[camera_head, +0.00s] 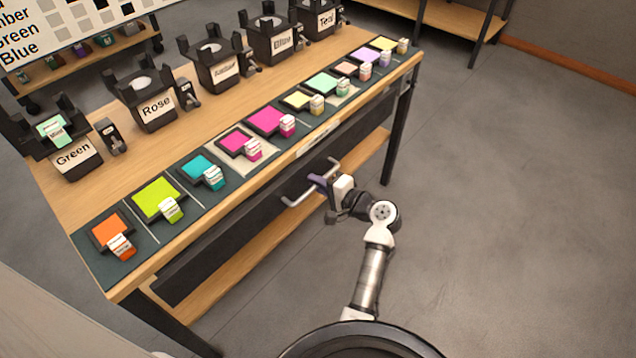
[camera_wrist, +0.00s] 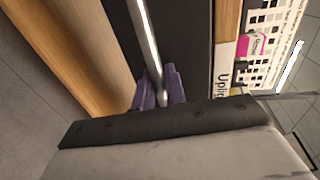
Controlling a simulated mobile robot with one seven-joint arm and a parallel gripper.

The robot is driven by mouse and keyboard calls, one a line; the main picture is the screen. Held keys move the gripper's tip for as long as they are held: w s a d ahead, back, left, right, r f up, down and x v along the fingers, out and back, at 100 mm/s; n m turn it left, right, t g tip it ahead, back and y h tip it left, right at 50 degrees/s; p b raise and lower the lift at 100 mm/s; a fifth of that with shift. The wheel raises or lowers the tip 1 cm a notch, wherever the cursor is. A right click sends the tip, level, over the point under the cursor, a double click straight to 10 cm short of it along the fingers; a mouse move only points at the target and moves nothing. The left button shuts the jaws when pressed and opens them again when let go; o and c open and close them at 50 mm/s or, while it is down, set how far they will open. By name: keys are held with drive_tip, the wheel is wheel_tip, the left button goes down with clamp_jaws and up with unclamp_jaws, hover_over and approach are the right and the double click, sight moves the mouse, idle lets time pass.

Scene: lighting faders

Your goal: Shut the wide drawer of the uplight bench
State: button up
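The uplight bench (camera_head: 60,190) is a wooden table with a dark wide drawer (camera_head: 235,232) under its front edge. The drawer front looks close to the bench edge; I cannot tell whether a small gap is left. A pale metal bar handle (camera_head: 296,199) runs along the drawer front. My gripper (camera_head: 322,183) is at the handle's middle, in front of the drawer. In the wrist view, the purple fingertips of my gripper (camera_wrist: 160,88) lie on both sides of the handle (camera_wrist: 144,35) and look closed on it. The drawer front (camera_wrist: 186,45) is behind.
Coloured gel swatches with small labelled blocks (camera_head: 158,198) line the bench's front. Black labelled lamp holders (camera_head: 155,105) stand behind them. A wooden lower shelf (camera_head: 275,240) runs under the drawer. Another shelf unit (camera_head: 450,18) stands at the back. The floor (camera_head: 510,200) at right is clear.

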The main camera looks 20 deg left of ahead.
sight(306, 175)
clamp_jaws()
drive_tip(key=x, duration=0.2)
drive_tip(key=r+x, duration=0.1)
drive_tip(key=x, duration=0.1)
drive_tip(key=shift+a+f, duration=0.1)
drive_tip(key=shift+o, duration=1.5)
unclamp_jaws()
drive_tip(key=b+v, duration=0.1)
drive_tip(key=v, duration=1.3)
drive_tip(key=shift+w, duration=0.1)
